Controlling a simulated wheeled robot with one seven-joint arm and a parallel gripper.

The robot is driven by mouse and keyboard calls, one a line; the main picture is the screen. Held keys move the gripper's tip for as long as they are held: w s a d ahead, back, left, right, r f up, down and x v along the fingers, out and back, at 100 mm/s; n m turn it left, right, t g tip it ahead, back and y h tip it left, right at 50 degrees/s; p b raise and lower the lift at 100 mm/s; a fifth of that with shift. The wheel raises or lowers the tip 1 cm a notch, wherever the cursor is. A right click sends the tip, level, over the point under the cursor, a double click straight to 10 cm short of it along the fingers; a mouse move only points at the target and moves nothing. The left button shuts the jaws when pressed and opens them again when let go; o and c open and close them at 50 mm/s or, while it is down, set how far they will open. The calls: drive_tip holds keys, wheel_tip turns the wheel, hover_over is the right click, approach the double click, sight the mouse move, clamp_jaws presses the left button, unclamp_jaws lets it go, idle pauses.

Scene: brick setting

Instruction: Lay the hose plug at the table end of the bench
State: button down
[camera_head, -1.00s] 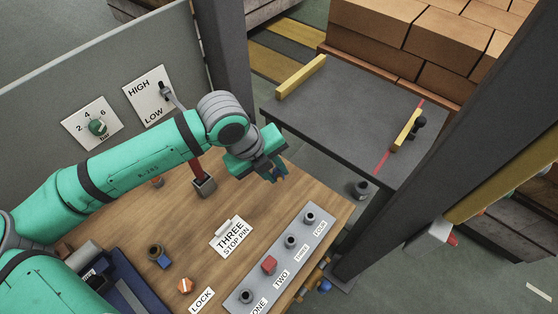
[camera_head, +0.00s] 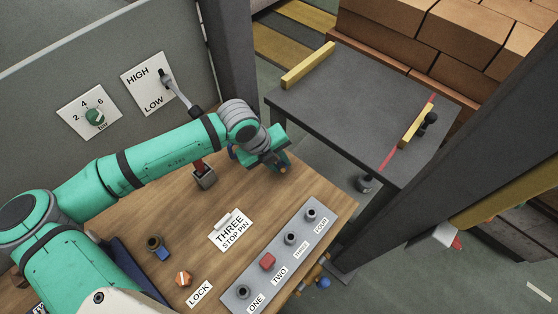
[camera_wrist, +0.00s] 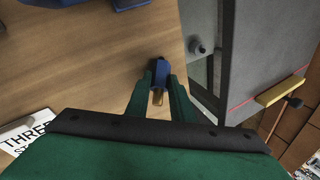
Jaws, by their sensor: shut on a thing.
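My gripper (camera_wrist: 161,88) is shut on the hose plug (camera_wrist: 160,72), a small blue piece with a brass-coloured end, as the wrist view shows. In the head view my gripper (camera_head: 283,170) is over the far right end of the wooden bench (camera_head: 285,195), the end beside the dark grey table (camera_head: 360,100). The plug is mostly hidden by the gripper there. In the wrist view the bench edge lies just right of the plug. I cannot tell whether the plug touches the bench top.
A grey strip with posts and a red cap (camera_head: 268,261) lies along the bench's front edge. A gap separates bench and table.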

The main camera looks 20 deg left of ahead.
drive_tip(key=shift+s+d, duration=0.1)
drive_tip(key=shift+d, duration=0.1)
drive_tip(key=c, duration=1.5)
unclamp_jaws()
drive_tip(key=shift+f, duration=0.1)
drive_tip(key=shift+c, duration=0.2)
drive_tip(key=shift+w, duration=0.25)
drive_tip(key=shift+r, duration=0.25)
drive_tip(key=v, duration=1.2)
drive_tip(key=shift+s+f, duration=0.1)
